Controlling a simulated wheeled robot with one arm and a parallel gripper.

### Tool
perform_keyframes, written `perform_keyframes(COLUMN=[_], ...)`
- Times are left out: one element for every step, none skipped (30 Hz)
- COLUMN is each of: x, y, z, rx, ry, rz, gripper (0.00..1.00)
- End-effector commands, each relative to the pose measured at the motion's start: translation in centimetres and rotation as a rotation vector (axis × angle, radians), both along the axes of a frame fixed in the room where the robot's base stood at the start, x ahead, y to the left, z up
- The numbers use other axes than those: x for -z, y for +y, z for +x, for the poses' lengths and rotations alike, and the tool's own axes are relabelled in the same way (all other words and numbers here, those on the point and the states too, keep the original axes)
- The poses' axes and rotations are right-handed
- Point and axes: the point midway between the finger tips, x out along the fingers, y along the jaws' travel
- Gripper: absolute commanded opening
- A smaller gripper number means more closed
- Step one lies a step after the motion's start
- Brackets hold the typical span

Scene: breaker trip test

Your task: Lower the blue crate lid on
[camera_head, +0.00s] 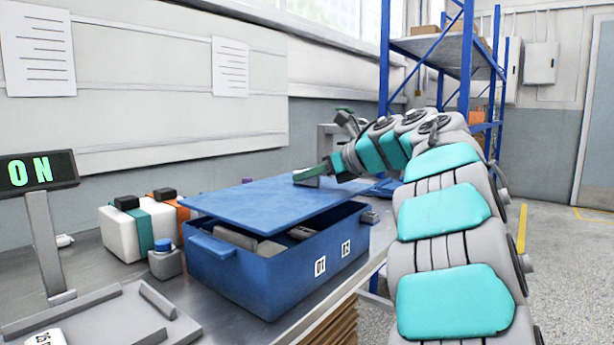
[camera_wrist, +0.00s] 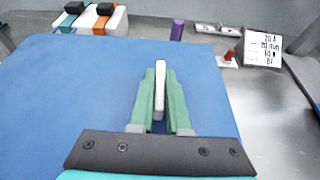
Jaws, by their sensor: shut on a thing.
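The blue crate (camera_head: 265,272) stands on the metal bench, with labels on its front side and grey items visible inside through the gap. The blue lid (camera_head: 262,208) lies tilted over the crate, its near edge overlapping the opening and its far right part raised. In the wrist view the lid (camera_wrist: 70,100) fills much of the picture. My gripper (camera_head: 312,174) is at the lid's far right part. In the wrist view its green fingers (camera_wrist: 160,95) are shut on a pale upright piece, the lid's handle (camera_wrist: 160,85). The crate is hidden under the lid there.
White-and-teal (camera_head: 128,232) and orange-strapped (camera_head: 168,208) containers and a small blue-capped bottle (camera_head: 163,260) stand left of the crate. An "ON" display (camera_head: 38,172) and a grey tray (camera_head: 105,318) are at the left. A purple cylinder (camera_wrist: 177,29) stands beyond the lid.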

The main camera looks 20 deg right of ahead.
Motion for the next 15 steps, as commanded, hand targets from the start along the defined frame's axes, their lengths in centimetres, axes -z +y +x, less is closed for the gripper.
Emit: perform_keyframes(x=[0.6, 0.8, 1.1, 1.2, 1.4, 1.7, 1.9, 2.0, 2.3, 2.4, 2.6, 2.8, 2.9, 3.0, 3.2], y=[0.0, 0.0, 0.0, 0.0, 0.0, 0.0, 0.0, 0.0, 0.0, 0.0, 0.0, 0.0, 0.0, 0.0, 0.0], z=[0.0, 0.0, 0.0, 0.0, 0.0, 0.0, 0.0, 0.0, 0.0, 0.0, 0.0, 0.0, 0.0, 0.0, 0.0], rx=[0.001, 0.000, 0.001, 0.001, 0.001, 0.001, 0.001, 0.001, 0.001, 0.001, 0.001, 0.001, 0.001, 0.001, 0.001], ry=[-0.001, -0.001, -0.001, -0.001, -0.001, -0.001, 0.000, -0.001, -0.001, 0.000, 0.000, 0.000, 0.000, 0.000, 0.000], rz=[0.000, 0.001, 0.000, 0.000, 0.000, 0.000, 0.000, 0.000, 0.000, 0.001, 0.001, 0.001, 0.001, 0.001, 0.001], gripper=[0.00, 0.00, 0.00, 0.00, 0.00, 0.00, 0.00, 0.00, 0.00, 0.00, 0.00, 0.00, 0.00, 0.00, 0.00])
